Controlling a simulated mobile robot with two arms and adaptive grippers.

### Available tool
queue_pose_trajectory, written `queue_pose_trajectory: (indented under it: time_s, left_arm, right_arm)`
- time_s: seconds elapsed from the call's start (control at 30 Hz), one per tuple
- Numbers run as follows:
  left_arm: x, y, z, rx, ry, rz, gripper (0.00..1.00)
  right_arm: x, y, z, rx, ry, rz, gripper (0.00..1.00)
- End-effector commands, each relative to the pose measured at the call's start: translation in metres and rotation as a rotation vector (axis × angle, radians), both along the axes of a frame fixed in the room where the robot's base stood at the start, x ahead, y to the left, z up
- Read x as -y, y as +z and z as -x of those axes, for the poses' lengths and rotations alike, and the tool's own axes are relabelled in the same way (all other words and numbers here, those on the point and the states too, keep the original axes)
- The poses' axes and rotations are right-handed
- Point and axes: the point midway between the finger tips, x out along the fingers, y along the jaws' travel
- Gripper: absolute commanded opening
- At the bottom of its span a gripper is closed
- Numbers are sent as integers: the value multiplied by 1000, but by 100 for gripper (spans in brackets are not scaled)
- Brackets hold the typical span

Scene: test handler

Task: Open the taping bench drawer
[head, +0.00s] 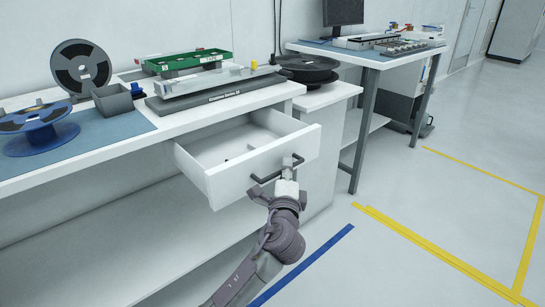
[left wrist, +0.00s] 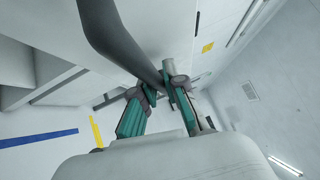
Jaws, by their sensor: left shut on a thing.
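The white taping bench drawer (head: 268,160) stands pulled out from under the bench top (head: 225,102), and its inside shows. A few small dark items lie in it. Its dark bar handle (head: 266,178) runs across the front panel. My left gripper (head: 285,181) is at the right part of the handle, shut on it. In the left wrist view the dark handle (left wrist: 118,42) runs down between the two green-padded fingers of the gripper (left wrist: 162,92). My right gripper is not in view.
A blue reel (head: 40,128), a grey bin (head: 113,100) and a taping machine (head: 212,88) stand on the bench. A second table (head: 365,57) with a monitor (head: 343,12) is behind. The floor (head: 400,225) at right is clear, with yellow and blue lines.

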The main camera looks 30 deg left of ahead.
Motion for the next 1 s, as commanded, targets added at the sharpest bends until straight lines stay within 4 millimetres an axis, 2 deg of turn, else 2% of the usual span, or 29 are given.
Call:
queue_pose_trajectory:
  time_s: [0.1, 0.23, 0.67, 0.7, 0.73, 1.0]
  left_arm:
    - [12, -1, 5, -2, -1, 1, 0]
    - [18, -1, 7, -3, 1, 0, 0]
    - [20, -1, 8, -3, 2, -1, 0]
    - [20, -1, 8, -3, 2, -1, 18]
    - [20, -1, 8, -3, 2, -1, 23]
    - [20, -1, 8, -1, 0, -1, 23]
  right_arm:
    - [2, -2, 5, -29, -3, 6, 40]
    - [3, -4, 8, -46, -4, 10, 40]
    - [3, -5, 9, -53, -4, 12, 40]
    - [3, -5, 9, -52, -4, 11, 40]
    - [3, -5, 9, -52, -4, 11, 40]
    - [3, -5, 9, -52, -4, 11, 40]
